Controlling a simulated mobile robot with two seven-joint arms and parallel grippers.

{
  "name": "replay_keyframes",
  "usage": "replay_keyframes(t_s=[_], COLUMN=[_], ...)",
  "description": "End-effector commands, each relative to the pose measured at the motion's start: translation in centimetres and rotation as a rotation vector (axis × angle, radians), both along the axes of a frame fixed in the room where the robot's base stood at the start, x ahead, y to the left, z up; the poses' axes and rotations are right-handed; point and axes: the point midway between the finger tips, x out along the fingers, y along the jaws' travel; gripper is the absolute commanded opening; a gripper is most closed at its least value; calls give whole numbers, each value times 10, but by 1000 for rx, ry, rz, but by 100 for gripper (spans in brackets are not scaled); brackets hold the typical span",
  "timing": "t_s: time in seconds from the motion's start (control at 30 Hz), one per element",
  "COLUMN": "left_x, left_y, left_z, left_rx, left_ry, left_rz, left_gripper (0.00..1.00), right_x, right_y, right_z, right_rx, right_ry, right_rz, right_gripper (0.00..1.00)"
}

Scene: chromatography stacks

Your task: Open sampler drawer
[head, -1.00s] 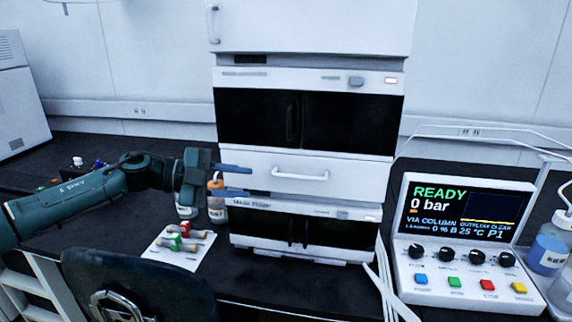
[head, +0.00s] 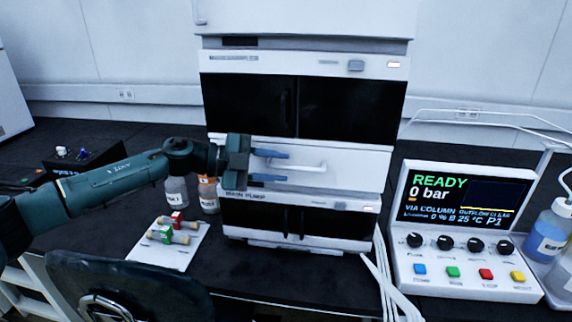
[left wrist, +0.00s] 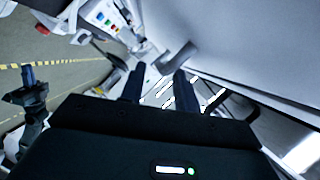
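The white sampler drawer (head: 352,167) is a panel in the middle of the instrument stack, and its front looks flush with the stack. It has a white bar handle (head: 308,168). My left gripper (head: 284,166) is in front of the drawer's left half, its two blue fingers spread one above the other. The fingertips reach the handle's left end; contact cannot be told. In the left wrist view my left gripper (left wrist: 158,82) is open, with the grey handle (left wrist: 177,57) just past the fingertips. My right gripper (left wrist: 28,80) appears at that view's left edge, its opening unclear.
A black-doored module (head: 340,108) is above the drawer and a pump module (head: 325,221) below. Bottles (head: 176,190) and a white plate with valves (head: 150,247) stand left of the stack. A control panel (head: 465,265) stands right. A chair back (head: 130,285) is in front.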

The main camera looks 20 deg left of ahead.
Motion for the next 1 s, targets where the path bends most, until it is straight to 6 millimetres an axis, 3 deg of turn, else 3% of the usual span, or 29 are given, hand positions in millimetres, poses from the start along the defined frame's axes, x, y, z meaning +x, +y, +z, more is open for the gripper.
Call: replay_keyframes(t_s=[0.2, 0.53, 0.9, 1.0], left_x=[10, 12, 12, 12], left_y=[-19, -22, -22, -22], left_z=[-5, -6, -6, -6], left_rx=[1, 1, 1, 1], left_ry=[0, 0, 0, 0], left_rz=[1, 1, 1, 1], left_gripper=[32, 32, 2, 0], right_x=[0, 1, 1, 2], right_y=[0, 1, 2, 2], right_z=[2, 3, 5, 5], right_rx=[-6, -4, 0, 3], right_ry=[-1, -5, -8, -7], right_rz=[6, 6, 4, 1], right_gripper=[0, 0, 0, 0])
